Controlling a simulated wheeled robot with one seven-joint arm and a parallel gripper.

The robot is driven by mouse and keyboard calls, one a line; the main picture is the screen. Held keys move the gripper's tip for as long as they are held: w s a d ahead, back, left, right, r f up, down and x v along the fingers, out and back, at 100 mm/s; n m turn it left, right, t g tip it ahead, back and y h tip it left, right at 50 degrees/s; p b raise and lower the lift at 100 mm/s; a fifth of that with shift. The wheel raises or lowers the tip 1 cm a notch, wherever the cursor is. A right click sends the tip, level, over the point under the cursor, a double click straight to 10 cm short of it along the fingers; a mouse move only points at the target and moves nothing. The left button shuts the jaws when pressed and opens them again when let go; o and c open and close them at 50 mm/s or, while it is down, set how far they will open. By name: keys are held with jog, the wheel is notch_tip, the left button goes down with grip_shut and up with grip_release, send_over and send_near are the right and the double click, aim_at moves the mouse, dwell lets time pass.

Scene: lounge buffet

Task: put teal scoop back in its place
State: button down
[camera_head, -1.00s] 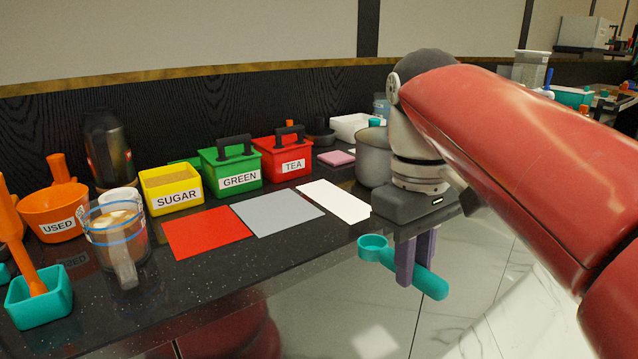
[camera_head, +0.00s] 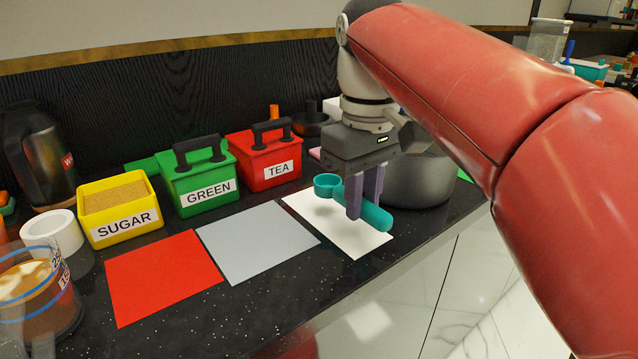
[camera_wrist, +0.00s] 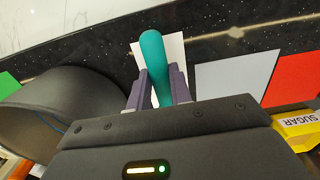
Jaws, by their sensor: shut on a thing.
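The teal scoop (camera_head: 374,215) is held across my gripper (camera_head: 363,212), which is shut on its handle. Its cup points left and its handle end sticks out to the right. The scoop appears over the white mat (camera_head: 359,243) on the black counter; its exact height above the mat is hard to tell. In the wrist view the scoop's handle (camera_wrist: 152,58) shows between the two purple fingers (camera_wrist: 157,90), with part of the white mat (camera_wrist: 176,57) behind it. The scoop's cup is hidden there.
A grey mat (camera_head: 255,243) and red mat (camera_head: 163,275) lie left. Behind stand the yellow SUGAR bin (camera_head: 120,222), green GREEN box (camera_head: 203,190) and red TEA box (camera_head: 266,168). A grey pot (camera_head: 422,182) stands close right of my gripper. A measuring jug (camera_head: 45,310) is at lower left.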

aim_at(320, 183)
jog(key=w+a, duration=0.1)
jog(key=w, duration=0.1)
jog(key=w+a+p, duration=0.1)
jog(key=w+a, duration=0.1)
jog(key=w, duration=0.1)
jog(key=w+a, duration=0.2)
jog(key=shift+w, duration=0.3)
jog(key=shift+w+a+f, duration=0.1)
jog(key=shift+w+a, duration=0.05)
jog(key=shift+f, duration=1.7)
jog(key=shift+b, duration=0.3)
jog(key=shift+f, duration=0.15)
jog(key=c, duration=1.3)
grip_release()
notch_tip(320, 183, up, 12)
jog(key=p, duration=0.3)
jog(key=shift+r, duration=0.2)
